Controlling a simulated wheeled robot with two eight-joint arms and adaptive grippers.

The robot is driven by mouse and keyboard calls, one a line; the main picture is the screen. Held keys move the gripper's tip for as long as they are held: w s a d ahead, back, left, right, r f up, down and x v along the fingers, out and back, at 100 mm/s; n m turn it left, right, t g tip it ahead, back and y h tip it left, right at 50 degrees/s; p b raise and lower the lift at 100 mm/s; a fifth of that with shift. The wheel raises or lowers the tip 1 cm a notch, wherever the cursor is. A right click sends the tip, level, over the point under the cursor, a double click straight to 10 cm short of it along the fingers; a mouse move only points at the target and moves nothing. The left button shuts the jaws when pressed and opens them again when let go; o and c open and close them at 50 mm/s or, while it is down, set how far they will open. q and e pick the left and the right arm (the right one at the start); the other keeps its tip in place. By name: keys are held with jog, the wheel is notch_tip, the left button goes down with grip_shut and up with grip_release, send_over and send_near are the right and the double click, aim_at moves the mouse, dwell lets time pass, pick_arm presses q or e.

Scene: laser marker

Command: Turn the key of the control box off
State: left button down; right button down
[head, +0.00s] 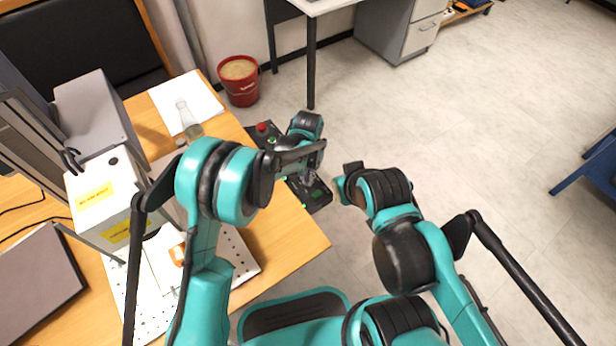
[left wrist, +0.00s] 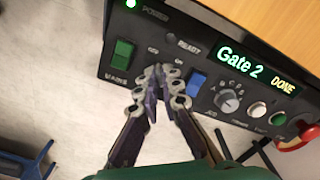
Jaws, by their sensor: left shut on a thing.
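The black control box (head: 318,197) stands at the table's right edge, partly hidden by my left arm. In the left wrist view its panel (left wrist: 145,32) shows a lit display reading "Gate 2 DONE", a lit power lamp and a dark "READY" lamp. My left gripper (left wrist: 163,78) is shut at the panel, just below the small OFF and ON labels, between a green switch (left wrist: 122,52) and a blue switch (left wrist: 196,83). The key is hidden between its fingertips, so its angle cannot be told. In the head view this gripper (head: 306,176) is over the box.
A red emergency button (left wrist: 300,138), a knob (left wrist: 230,101) and small buttons sit right of the blue switch. The marker machine (head: 100,195), a bottle (head: 187,118) and a laptop (head: 38,285) are on the table. My right arm's end is over clear floor; its fingers cannot be made out.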

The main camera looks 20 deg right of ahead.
pick_arm(q)
jog(key=shift+n, duration=0.8)
jog(key=c, duration=1.7)
grip_release()
jog(key=shift+r, duration=0.1)
notch_tip(320, 180, up, 12)
